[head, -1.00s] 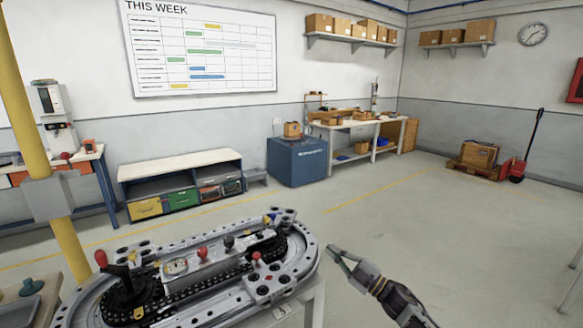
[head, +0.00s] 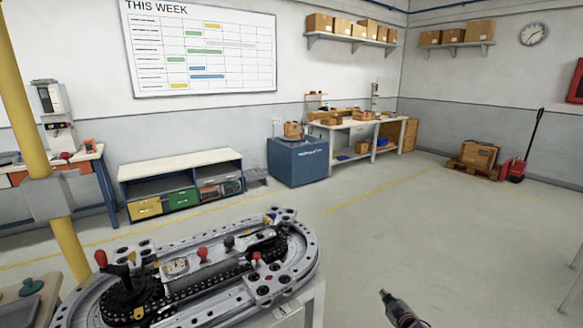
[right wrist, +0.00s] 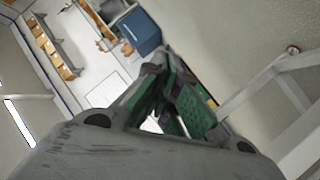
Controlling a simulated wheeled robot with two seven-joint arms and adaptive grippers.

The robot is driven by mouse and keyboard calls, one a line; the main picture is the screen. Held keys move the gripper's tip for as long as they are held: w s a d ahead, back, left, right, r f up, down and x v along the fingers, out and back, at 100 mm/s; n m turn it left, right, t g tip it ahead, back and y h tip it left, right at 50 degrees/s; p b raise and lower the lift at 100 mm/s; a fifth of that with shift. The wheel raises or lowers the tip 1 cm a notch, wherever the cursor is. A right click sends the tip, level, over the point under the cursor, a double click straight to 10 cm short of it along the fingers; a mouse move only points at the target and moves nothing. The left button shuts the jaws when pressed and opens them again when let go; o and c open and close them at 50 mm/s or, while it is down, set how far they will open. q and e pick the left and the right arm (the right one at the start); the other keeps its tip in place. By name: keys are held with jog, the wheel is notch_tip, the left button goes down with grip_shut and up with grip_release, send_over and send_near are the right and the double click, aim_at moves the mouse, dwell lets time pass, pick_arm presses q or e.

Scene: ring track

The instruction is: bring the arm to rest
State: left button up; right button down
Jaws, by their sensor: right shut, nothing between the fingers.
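My right gripper (head: 384,294) is at the bottom of the head view, right of the ring track, with only a small part of it showing. In the right wrist view its fingers (right wrist: 164,70) with green pads come together, shut with nothing between them. The ring track (head: 285,280) is a grey oval with a dark chain, red-knobbed levers and a gauge. It stands on a light stand at the lower left, clear of my gripper. My left gripper is not in view.
A yellow post (head: 30,110) rises at the left. A low cabinet (head: 180,165) with coloured bins and a blue box (head: 297,163) stand along the back wall. A pallet truck (head: 513,168) is at the right. The floor right of the track is open.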

jog(key=s+d+f+m+g+h, duration=0.15)
jog(key=s+f+g, duration=0.25)
jog(key=s+f, duration=1)
jog(key=s+d+f+m+g+h, duration=0.1)
jog(key=s+d+f+m+g, duration=0.2)
jog(key=s+f, duration=1)
jog(key=s+a+f+g, duration=0.2)
jog(key=s+f, duration=0.3)
jog(key=s, duration=0.7)
jog(key=s+a+f+m+g, duration=0.1)
jog(key=s+f, duration=0.4)
jog(key=s, duration=0.7)
jog(key=s+a+f+g, duration=0.2)
jog(key=s+a+f, duration=0.3)
jog(key=s, duration=0.7)
jog(key=shift+s+a+f+g+y, duration=0.25)
jog(key=shift+s+a+g+y, duration=0.1)
jog(key=shift+g+y, duration=0.1)
jog(key=shift+m, duration=0.25)
